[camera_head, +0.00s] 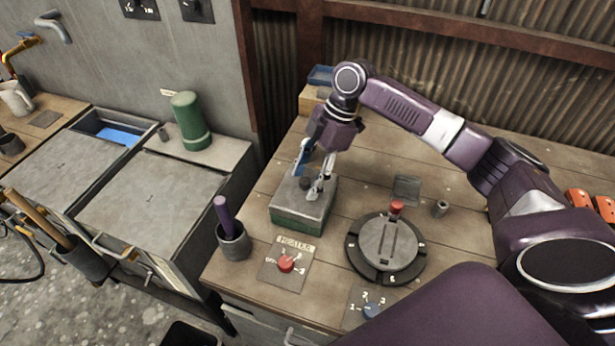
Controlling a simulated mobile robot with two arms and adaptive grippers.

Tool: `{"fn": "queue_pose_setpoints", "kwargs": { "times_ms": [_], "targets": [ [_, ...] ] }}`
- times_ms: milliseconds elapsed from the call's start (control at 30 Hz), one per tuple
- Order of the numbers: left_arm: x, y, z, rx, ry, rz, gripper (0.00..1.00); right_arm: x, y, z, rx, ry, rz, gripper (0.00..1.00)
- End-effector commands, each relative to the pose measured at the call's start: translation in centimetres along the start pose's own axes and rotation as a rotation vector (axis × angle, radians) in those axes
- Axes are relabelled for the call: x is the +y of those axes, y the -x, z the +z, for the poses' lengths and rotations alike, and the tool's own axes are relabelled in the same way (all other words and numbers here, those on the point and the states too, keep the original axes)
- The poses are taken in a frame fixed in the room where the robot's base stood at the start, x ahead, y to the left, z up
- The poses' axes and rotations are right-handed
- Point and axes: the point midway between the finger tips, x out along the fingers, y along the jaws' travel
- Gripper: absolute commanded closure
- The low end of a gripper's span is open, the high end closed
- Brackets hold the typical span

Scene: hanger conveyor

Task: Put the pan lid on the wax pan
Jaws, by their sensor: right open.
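The wax pan (297,224) is a green box on the wooden bench, behind a plate labelled heater. A flat grey pan lid (289,202) with a dark knob (305,183) lies on top of it and covers its opening. My right gripper (309,177) is open just above the lid, with its fingers near the knob; I cannot tell whether they touch it. The inside of the pan is hidden. My left gripper is out of view.
A cup with a purple-handled tool (232,241) stands left of the pan. Right of it are a round grey turntable (388,246) with a red knob and a small metal cup (440,208). The heater dial (286,264) is in front. A green cylinder (190,121) stands on the left cabinet.

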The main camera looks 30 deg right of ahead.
Motion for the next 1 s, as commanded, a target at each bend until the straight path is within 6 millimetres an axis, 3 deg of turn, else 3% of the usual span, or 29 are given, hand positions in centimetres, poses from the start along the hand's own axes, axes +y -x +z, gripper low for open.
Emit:
{"fn": "queue_pose_setpoints", "kwargs": {
  "times_ms": [267,367,733,1000],
  "targets": [
    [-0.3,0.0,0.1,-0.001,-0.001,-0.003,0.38,0.0,0.5,0.1,-0.001,-0.001,0.0,0.5],
    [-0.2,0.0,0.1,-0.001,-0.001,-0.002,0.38,0.1,1.8,0.1,-0.002,-0.001,0.003,0.5],
    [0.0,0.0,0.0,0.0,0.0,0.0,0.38,0.1,9.4,0.0,0.0,-0.001,0.004,0.5],
    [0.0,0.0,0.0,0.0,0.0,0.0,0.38,0.0,11.9,0.0,0.0,0.0,0.001,0.5]
  ]
}}
